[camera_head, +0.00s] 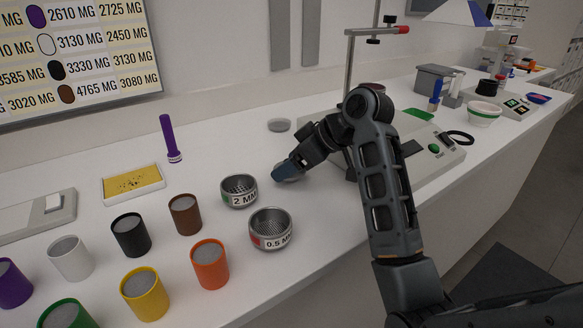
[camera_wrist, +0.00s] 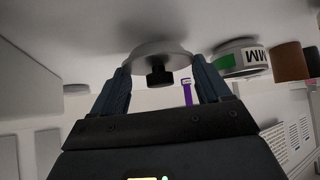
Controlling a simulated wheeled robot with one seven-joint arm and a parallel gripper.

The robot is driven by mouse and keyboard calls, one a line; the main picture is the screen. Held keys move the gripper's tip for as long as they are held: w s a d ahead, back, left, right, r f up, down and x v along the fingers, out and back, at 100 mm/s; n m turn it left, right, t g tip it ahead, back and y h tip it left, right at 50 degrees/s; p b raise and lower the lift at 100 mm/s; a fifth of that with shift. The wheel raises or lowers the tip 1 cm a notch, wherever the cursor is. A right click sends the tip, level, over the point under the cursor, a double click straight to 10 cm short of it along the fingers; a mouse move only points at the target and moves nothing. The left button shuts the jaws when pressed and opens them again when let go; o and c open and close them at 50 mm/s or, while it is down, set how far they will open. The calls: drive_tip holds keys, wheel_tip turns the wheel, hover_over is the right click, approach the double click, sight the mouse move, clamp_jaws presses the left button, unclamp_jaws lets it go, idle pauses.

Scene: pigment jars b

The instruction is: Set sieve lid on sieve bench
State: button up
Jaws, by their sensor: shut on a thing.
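My gripper (camera_head: 285,168) is low over the white bench, just right of the two sieves. In the wrist view my gripper (camera_wrist: 161,67) has one finger on each side of a round grey lid with a black knob, the sieve lid (camera_wrist: 160,50), and is shut on it. In the head view only a bit of the lid (camera_head: 288,178) shows under the fingers. The 2 mm sieve (camera_head: 238,191) with a green mark and the 0.5 mm sieve (camera_head: 270,229) with a red mark stand open on the bench. I cannot tell whether the lid touches the bench.
Several coloured jars, among them an orange jar (camera_head: 210,265) and a brown jar (camera_head: 185,215), stand left of the sieves. A grey disc (camera_head: 279,125) lies behind my gripper. A yellow-filled tray (camera_head: 133,183) and a purple upright tool (camera_head: 170,140) are farther left. A metal stand (camera_head: 349,70) rises behind my arm.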

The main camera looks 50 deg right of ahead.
drive_tip(key=shift+f, duration=0.65)
drive_tip(key=shift+f, duration=0.1)
drive_tip(key=o, duration=1.1)
drive_tip(key=p+v, duration=0.1)
drive_tip(key=v, duration=1.1)
drive_tip(key=shift+p, duration=0.4)
